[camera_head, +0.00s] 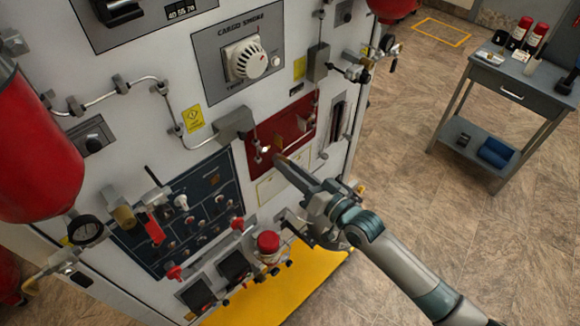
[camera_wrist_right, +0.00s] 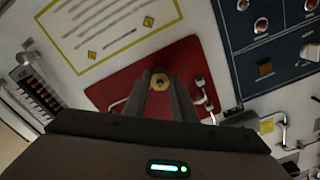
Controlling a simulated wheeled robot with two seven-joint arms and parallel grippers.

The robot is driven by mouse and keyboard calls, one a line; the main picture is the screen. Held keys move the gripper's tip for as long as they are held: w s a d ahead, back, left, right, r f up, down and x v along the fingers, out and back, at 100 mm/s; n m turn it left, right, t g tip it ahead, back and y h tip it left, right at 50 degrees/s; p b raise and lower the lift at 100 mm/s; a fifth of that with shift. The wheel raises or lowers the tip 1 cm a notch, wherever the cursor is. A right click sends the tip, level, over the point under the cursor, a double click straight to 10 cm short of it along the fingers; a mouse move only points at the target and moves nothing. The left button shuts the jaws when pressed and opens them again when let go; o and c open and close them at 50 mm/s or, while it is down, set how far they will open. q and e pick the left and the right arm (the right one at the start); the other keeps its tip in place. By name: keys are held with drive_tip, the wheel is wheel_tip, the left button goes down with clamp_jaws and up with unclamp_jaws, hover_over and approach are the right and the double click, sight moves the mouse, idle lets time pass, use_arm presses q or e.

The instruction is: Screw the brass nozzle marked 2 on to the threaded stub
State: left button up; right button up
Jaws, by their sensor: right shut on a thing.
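My right gripper (camera_head: 280,160) reaches in from the lower right to the red panel (camera_head: 289,124) on the white wall unit. In the right wrist view its two fingers (camera_wrist_right: 159,92) are shut on a small brass nozzle (camera_wrist_right: 159,79), held at the fingertips in front of the red panel (camera_wrist_right: 112,91). Only a small brass-coloured bit of the nozzle (camera_head: 281,157) shows in the head view. The mark on it is too small to read. I cannot make out the threaded stub, nor whether the nozzle touches it. My left gripper is not in view.
Thin pipes with fittings (camera_wrist_right: 200,85) stand out beside the nozzle on the red panel. A grey side table (camera_head: 510,80) stands at the right over open floor.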

drive_tip(key=m, duration=0.3)
idle(0.4)
drive_tip(key=shift+m, duration=0.3)
drive_tip(key=m, duration=0.3)
drive_tip(key=shift+p, duration=0.35)
drive_tip(key=m, duration=0.3)
drive_tip(key=shift+m, duration=0.3)
